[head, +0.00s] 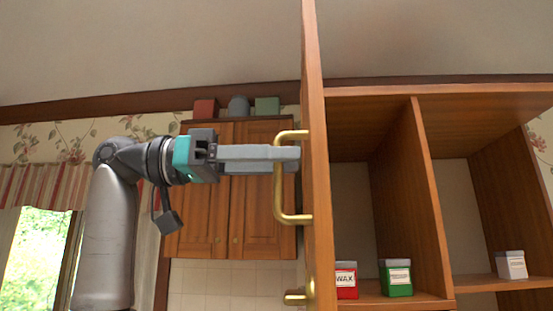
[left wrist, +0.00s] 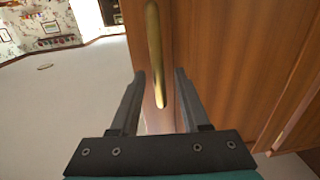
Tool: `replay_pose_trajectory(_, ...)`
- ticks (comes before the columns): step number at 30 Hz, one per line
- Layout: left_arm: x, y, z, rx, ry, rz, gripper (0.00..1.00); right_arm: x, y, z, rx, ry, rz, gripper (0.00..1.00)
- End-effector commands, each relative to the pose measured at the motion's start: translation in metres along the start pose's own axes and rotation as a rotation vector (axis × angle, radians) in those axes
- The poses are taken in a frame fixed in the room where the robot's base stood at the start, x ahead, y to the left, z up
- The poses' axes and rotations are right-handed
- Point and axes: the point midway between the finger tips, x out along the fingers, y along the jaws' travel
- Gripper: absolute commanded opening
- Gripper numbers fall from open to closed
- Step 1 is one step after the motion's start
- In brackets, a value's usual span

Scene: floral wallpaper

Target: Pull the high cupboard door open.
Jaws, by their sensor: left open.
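The high cupboard door (head: 316,200) stands swung out, seen nearly edge-on in the head view. The cupboard's interior shows open to its right. A brass bar handle (head: 278,195) is on the door's left face. My left gripper (head: 297,158) comes in level from the left, its fingers reaching across the handle's upper half close to the door. In the left wrist view, my left gripper (left wrist: 159,74) is open, with the brass handle (left wrist: 154,40) showing between the fingers in front of the wooden door (left wrist: 225,50). Contact cannot be told. My right gripper is not in view.
The cupboard shelves hold a red tin (head: 346,281), a green tin (head: 397,279) and a white tin (head: 511,265). Another brass fitting (head: 298,297) shows low by the door. A closed wall cabinet (head: 205,205) hangs behind my arm, and a window (head: 38,255) is at left.

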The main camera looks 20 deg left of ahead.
Motion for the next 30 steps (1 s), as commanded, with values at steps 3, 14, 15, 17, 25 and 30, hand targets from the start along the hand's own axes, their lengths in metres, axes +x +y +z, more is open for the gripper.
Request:
replay_pose_trajectory(3, -0.011, -0.001, 0.000, 0.000, 0.002, -0.003, 0.46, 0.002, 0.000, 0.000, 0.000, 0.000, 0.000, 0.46)
replay_pose_trajectory(14, -0.093, 0.000, -0.001, 0.000, 0.005, -0.004, 0.46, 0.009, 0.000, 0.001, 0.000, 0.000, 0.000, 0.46)
replay_pose_trajectory(15, -0.102, 0.000, -0.001, 0.000, 0.004, -0.004, 0.46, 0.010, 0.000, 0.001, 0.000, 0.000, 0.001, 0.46)
replay_pose_trajectory(17, -0.115, 0.000, -0.001, 0.000, 0.004, -0.003, 0.46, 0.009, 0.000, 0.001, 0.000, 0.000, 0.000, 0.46)
replay_pose_trajectory(25, -0.148, 0.000, -0.001, 0.001, 0.003, -0.001, 0.46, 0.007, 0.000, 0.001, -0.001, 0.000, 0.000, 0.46)
replay_pose_trajectory(30, -0.152, 0.000, 0.000, 0.001, 0.002, 0.000, 0.46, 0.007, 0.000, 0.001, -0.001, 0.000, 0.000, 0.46)
